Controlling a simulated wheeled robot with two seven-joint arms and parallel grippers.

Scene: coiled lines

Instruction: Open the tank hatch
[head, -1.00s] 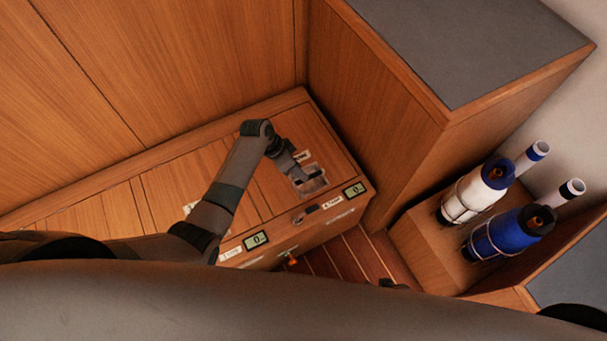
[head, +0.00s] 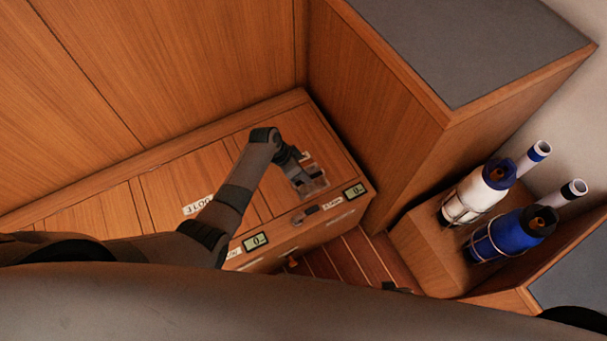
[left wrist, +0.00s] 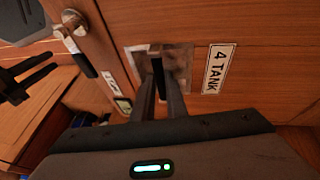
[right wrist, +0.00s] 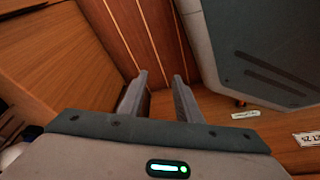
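The tank hatch is a wooden lid panel (head: 290,134) in the top of a low locker. It lies flat in the head view. A pale metal recess plate (head: 318,187) is set into it. In the left wrist view the plate (left wrist: 184,62) lies beside a "4 TANK" label (left wrist: 219,68). My left gripper (head: 307,178) is at the plate, pointing down. Its fingertips (left wrist: 158,68) are close together over the recess, with a dark strip between them. Whether they hold a handle is unclear. My right gripper (right wrist: 162,78) is open and empty, above the floor boards.
A latch (head: 306,214) and small displays (head: 354,190) are on the locker's front. A tall wooden cabinet (head: 375,110) stands close to the hatch's right. White (head: 478,195) and blue (head: 505,235) bottles stand strapped at the right. Slatted floor (head: 350,255) is clear in front.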

